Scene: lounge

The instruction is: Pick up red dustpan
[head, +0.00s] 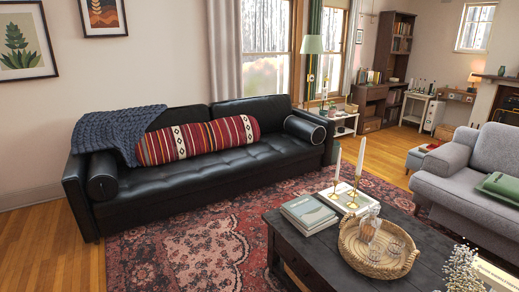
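I see no red dustpan in the head view. The red things in view are a striped bolster cushion (198,139) on the black sofa and the patterned red rug (185,246) on the floor. Neither of my grippers shows in this view, so I cannot tell whether they are open or shut.
A black sofa (190,172) stands along the wall. A dark coffee table (300,255) at the front right holds books (308,212), candlesticks and a wicker tray (360,260). A grey armchair (455,160) is at the right. Wood floor (45,245) is clear at the left.

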